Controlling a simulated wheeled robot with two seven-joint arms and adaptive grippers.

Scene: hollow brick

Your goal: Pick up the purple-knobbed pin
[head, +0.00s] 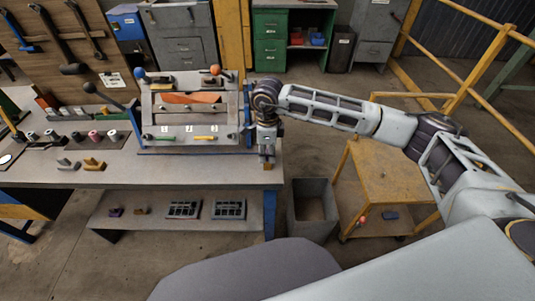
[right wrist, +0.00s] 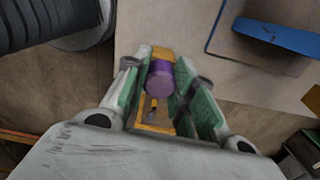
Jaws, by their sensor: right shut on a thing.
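The purple-knobbed pin (right wrist: 160,80) sits between the fingers of my right gripper (right wrist: 164,72) in the right wrist view. The round purple knob faces the camera and the green finger pads close in on both sides of it. The pin's shaft is mostly hidden. In the head view my right gripper (head: 267,157) points down at the right end of the grey workbench (head: 210,173). The knob cannot be made out there. My left gripper is not in view.
A slanted panel fixture (head: 190,112) stands on the bench, left of my right gripper. Several small pieces stand at the bench's left. Below is a shelf (head: 160,221) with small parts. A grey bin (head: 313,205) and yellow cart (head: 385,180) stand right of the bench.

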